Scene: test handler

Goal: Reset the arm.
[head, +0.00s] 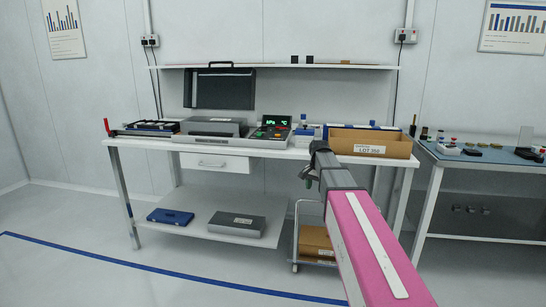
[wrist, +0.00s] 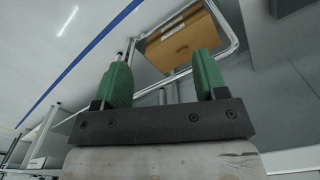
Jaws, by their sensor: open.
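My gripper (wrist: 163,80) shows in the wrist view with its two green fingers spread wide apart and nothing between them. In the head view my pink and black arm reaches up from the lower right toward the workbench. My gripper (head: 308,176) is small there, partly hidden by the dark wrist, and appears in front of the bench's front edge. It holds nothing that I can see.
A white workbench (head: 150,143) carries a test handler with an open lid (head: 222,90), a lit display (head: 276,121) and a cardboard box (head: 370,142). A cart with a carton (head: 316,240) stands below. A second bench (head: 480,165) is right. Left floor is clear.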

